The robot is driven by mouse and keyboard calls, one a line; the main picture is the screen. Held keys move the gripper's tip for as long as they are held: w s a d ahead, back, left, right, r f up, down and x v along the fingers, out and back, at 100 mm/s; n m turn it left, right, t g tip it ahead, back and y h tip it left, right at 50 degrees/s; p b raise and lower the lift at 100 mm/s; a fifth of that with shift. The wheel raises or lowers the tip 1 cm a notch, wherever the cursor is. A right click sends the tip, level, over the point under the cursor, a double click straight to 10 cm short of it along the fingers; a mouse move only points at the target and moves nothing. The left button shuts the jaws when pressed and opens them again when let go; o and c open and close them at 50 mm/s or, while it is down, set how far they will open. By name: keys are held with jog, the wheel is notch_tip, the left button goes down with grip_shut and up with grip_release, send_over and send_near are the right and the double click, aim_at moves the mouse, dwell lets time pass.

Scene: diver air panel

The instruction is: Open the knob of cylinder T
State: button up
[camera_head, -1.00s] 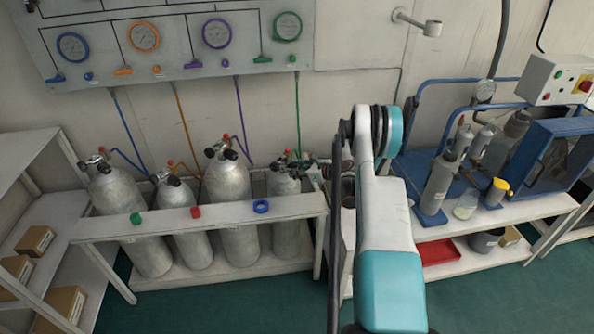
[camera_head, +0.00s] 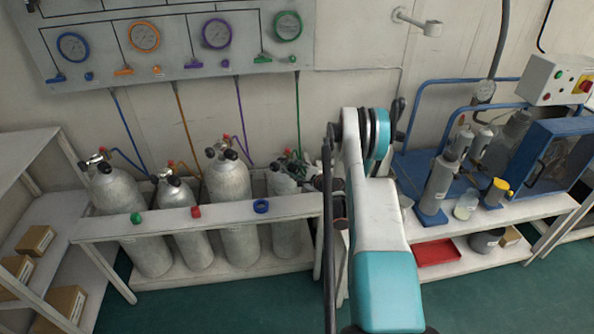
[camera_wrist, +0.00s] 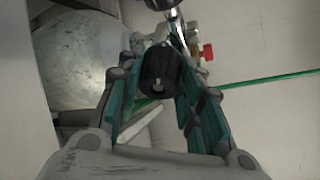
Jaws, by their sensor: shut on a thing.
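The rightmost silver cylinder (camera_head: 283,183) stands in the rack below the green hose; I cannot read any letter on it. Its valve top is mostly hidden by my gripper (camera_head: 299,168) in the head view. In the wrist view, a black ribbed knob (camera_wrist: 160,69) sits between the two fingers of my gripper (camera_wrist: 162,58), which are shut on it. A smaller red knob (camera_wrist: 207,52) on the valve lies just right of the fingers. The cylinder's rounded shoulder (camera_wrist: 80,65) fills the upper left of the wrist view.
Other cylinders (camera_head: 228,180) stand to the left behind the white rack rail (camera_head: 230,213), which carries green, red and blue caps. The gauge panel (camera_head: 170,45) hangs above. A green hose (camera_wrist: 265,80) runs right of the knob. A bench (camera_head: 480,215) with blue equipment stands right.

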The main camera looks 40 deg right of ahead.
jog(key=shift+a+f+n, duration=0.1)
jog(key=shift+a+n, duration=0.05)
jog(key=shift+n, duration=0.35)
jog(key=shift+h, duration=0.3)
jog(key=o, duration=1)
jog(key=shift+o, duration=0.2)
